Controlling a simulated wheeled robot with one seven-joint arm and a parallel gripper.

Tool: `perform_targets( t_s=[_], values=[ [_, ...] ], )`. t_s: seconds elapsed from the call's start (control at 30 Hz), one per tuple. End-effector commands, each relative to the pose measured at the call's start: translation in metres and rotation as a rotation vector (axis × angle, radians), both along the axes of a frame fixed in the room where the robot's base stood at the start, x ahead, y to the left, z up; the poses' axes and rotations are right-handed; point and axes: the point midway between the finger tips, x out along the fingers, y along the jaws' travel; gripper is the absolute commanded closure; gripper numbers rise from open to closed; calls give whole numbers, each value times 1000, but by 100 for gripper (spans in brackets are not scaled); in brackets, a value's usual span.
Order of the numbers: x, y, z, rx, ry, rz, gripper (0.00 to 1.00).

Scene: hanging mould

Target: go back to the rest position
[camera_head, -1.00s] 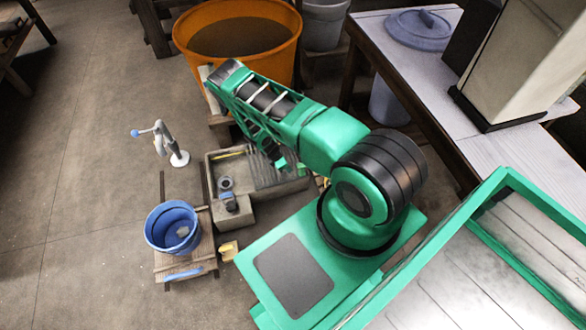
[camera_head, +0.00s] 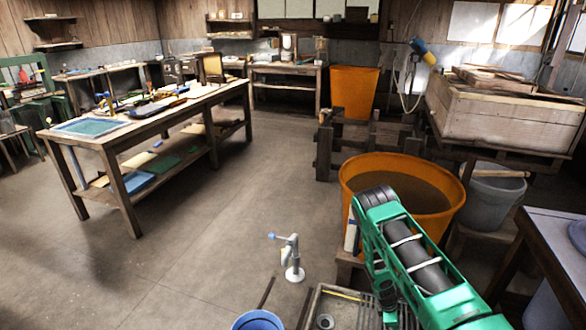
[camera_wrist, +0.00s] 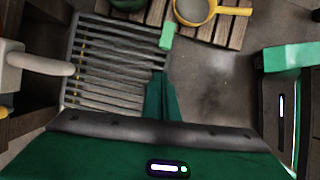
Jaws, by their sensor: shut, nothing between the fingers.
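My gripper (camera_wrist: 166,38) shows in the wrist view as a narrow dark green shape ending in a lighter green tip. It is shut and empty, over the edge of a grey ribbed basin (camera_wrist: 110,60). In the head view my green arm reaches up from the lower right, over the near side of an orange tub (camera_head: 350,190). There the gripper is mostly hidden under the arm or cut off by the bottom edge. I cannot tell its height above the basin.
A white stand (camera_head: 293,272) and a blue bucket (camera_head: 258,320) are left of the arm. A yellow ladle (camera_wrist: 195,10) lies on slats in the wrist view. A long workbench (camera_head: 170,105) stands at left. The floor between is open.

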Motion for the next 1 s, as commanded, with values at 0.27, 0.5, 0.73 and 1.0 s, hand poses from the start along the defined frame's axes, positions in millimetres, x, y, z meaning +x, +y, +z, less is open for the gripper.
perform_targets(
  t_s=[0.27, 0.5, 0.73, 1.0],
  values=[
    [28, -12, 115, 0, -81, -238, 100],
    [28, -21, 214, 8, -142, -452, 100],
    [12, -29, 303, 21, -195, -653, 100],
    [-26, -34, 398, 43, -249, -884, 100]
  ],
)
